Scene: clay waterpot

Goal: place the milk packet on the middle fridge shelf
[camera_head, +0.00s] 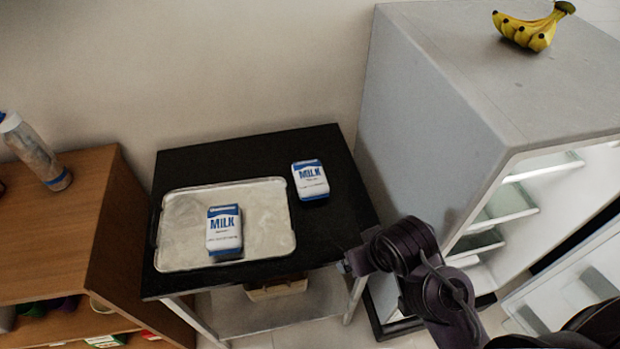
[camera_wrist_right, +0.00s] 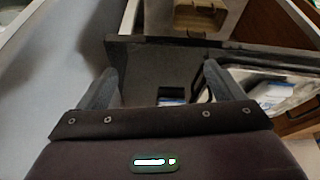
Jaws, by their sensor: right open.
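One white and blue milk packet (camera_head: 310,180) lies on the bare right part of the black table (camera_head: 334,226). A second milk packet (camera_head: 224,232) lies on the pale tray (camera_head: 180,257). My right gripper (camera_head: 346,265) is at the table's right edge, in front of the first packet and apart from it. In the right wrist view its fingers (camera_wrist_right: 157,88) are spread and empty, and a milk packet (camera_wrist_right: 171,97) shows partly beyond the gripper body. The fridge (camera_head: 432,120) stands open at the right, and its shelves (camera_head: 503,206) show only in part. My left gripper is out of view.
The open fridge door (camera_head: 575,278) is at the lower right. Bananas (camera_head: 530,30) lie on the fridge top. A wooden cabinet (camera_head: 75,215) with a bottle (camera_head: 35,152) stands at the left. A basket (camera_head: 277,289) is under the table.

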